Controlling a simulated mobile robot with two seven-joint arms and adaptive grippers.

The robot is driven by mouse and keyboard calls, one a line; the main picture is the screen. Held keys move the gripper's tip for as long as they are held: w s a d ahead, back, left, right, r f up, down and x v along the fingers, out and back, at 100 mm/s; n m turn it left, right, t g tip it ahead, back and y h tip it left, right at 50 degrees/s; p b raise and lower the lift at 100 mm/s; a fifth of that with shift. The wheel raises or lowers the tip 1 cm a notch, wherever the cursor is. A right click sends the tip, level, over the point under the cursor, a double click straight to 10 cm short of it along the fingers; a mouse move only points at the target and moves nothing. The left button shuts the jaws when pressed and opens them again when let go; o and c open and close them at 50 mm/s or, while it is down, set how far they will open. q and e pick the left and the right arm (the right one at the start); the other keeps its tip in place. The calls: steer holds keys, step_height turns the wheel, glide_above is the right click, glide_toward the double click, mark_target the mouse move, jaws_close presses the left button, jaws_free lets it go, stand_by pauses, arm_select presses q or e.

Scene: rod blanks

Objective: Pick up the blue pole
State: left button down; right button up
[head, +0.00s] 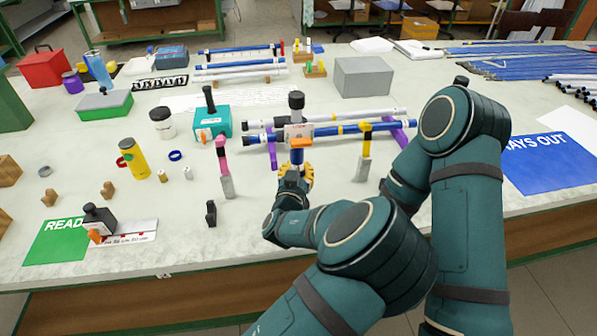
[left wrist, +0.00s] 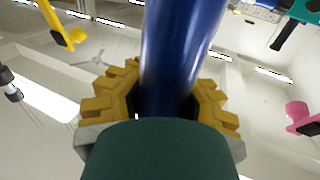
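A blue pole (head: 297,156) stands out from my left gripper (head: 295,175), at the front middle of the table. In the left wrist view the pole (left wrist: 178,50) fills the top middle and runs out of the picture. The yellow fingers of my left gripper (left wrist: 165,108) lie close against it on both sides and look shut on it. Its lower end is hidden by the gripper. Another long blue pole (head: 262,138) lies across purple supports (head: 272,152) just behind. My right gripper is not in view.
A grey block with a black knob (head: 298,131) stands right behind the gripper. A pink-topped stand (head: 224,168) is to the left, a yellow-topped stand (head: 364,155) to the right. A yellow cylinder (head: 133,158) stands further left.

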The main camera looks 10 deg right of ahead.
mark_target(299, 137)
arm_select(q)
step_height(299, 137, up, 10)
steer(key=shift+r+p, duration=0.1)
steer(key=shift+p, duration=0.85)
steer(key=shift+f, duration=0.2)
